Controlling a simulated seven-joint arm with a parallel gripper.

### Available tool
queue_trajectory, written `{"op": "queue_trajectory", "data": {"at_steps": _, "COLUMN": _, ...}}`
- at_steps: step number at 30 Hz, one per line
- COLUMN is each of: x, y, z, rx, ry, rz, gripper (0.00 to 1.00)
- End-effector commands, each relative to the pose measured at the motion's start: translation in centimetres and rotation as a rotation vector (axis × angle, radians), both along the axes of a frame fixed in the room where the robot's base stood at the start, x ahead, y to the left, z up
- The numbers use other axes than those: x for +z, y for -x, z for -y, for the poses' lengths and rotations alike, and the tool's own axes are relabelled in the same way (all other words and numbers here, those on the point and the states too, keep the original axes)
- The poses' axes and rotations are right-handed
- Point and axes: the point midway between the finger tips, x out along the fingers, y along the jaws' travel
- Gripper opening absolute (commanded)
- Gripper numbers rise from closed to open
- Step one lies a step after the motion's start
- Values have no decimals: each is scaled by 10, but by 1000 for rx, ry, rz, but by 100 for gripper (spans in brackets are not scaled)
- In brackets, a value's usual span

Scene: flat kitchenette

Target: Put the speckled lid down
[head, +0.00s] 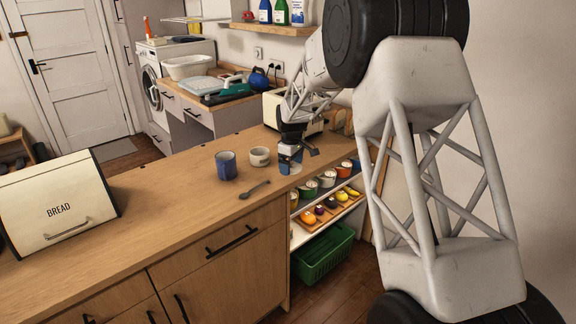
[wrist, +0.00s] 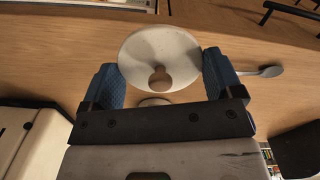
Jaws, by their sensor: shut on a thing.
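The speckled lid (wrist: 145,50), a pale round disc with a brownish knob (wrist: 160,79), is between the blue-padded fingers of my gripper (wrist: 164,82) in the wrist view. The fingers are shut on its opposite edges. In the head view my gripper (head: 290,160) is low over the right end of the wooden counter, right of a pale cup. The lid is too small there to make out clearly. I cannot tell whether it touches the counter.
A blue mug (head: 226,165) and the pale cup (head: 260,157) stand left of my gripper. A grey spoon (head: 255,189) lies in front of them. A bread box (head: 58,202) stands at the left. Open shelves with pots (head: 327,179) are beyond the counter's right edge. The middle of the counter is clear.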

Motion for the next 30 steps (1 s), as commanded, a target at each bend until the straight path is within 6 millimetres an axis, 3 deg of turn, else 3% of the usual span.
{"op": "queue_trajectory", "data": {"at_steps": 15, "x": -7, "y": -55, "z": -14, "rx": 0, "ry": 1, "rz": -3, "gripper": 63}}
{"op": "queue_trajectory", "data": {"at_steps": 30, "x": -7, "y": -62, "z": -15, "rx": 0, "ry": 0, "rz": -1, "gripper": 62}}
